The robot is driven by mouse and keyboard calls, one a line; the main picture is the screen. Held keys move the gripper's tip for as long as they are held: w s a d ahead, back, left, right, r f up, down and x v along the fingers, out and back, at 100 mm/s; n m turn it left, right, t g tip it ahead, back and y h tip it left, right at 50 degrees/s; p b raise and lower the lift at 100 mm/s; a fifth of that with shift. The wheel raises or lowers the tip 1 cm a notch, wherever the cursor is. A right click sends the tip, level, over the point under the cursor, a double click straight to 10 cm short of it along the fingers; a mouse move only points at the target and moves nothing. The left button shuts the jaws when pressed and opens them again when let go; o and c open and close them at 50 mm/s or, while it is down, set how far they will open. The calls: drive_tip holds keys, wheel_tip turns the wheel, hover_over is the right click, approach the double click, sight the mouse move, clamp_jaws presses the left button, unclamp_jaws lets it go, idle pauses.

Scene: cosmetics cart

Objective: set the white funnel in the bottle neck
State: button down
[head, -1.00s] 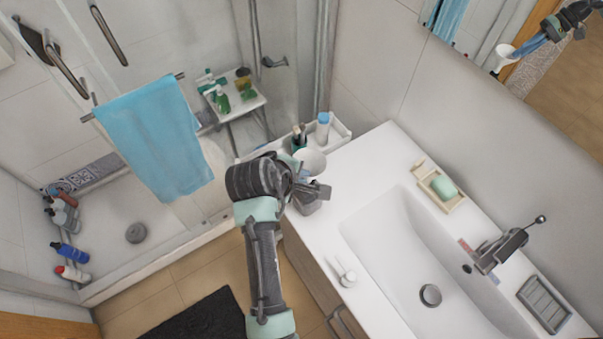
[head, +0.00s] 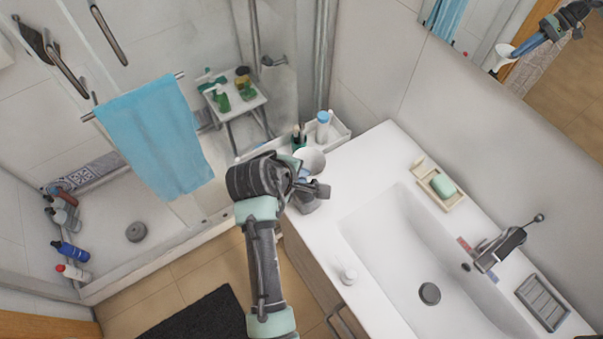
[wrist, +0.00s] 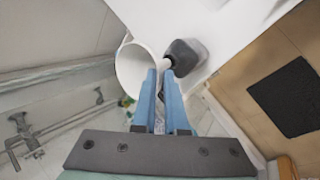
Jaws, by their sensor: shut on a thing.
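The white funnel (head: 311,162) is at my gripper (head: 303,175), above the far left end of the counter. In the wrist view the funnel's wide mouth (wrist: 131,70) opens to the left of my blue fingertips (wrist: 160,66). The fingers are closed on its narrow part. A dark grey bottle-like thing (wrist: 187,56) lies just beyond the fingertips there, its narrow end close to the funnel. It seems to show under my gripper in the head view (head: 308,204). My gripper partly hides it, and I cannot tell whether the funnel touches its neck.
A white tray (head: 341,131) with several toiletries is behind my gripper. The counter (head: 345,188) holds a sink (head: 390,250), a soap dish (head: 436,203) and a small white round item (head: 348,275) near its front edge. A mirror (head: 470,70) lines the wall.

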drive_tip(key=shift+f+b, duration=0.6)
drive_tip(key=shift+f, duration=0.8)
idle(0.7)
drive_tip(key=c, duration=0.9)
unclamp_jaws()
drive_tip(key=b+v, duration=0.2)
drive_tip(key=v, duration=1.1)
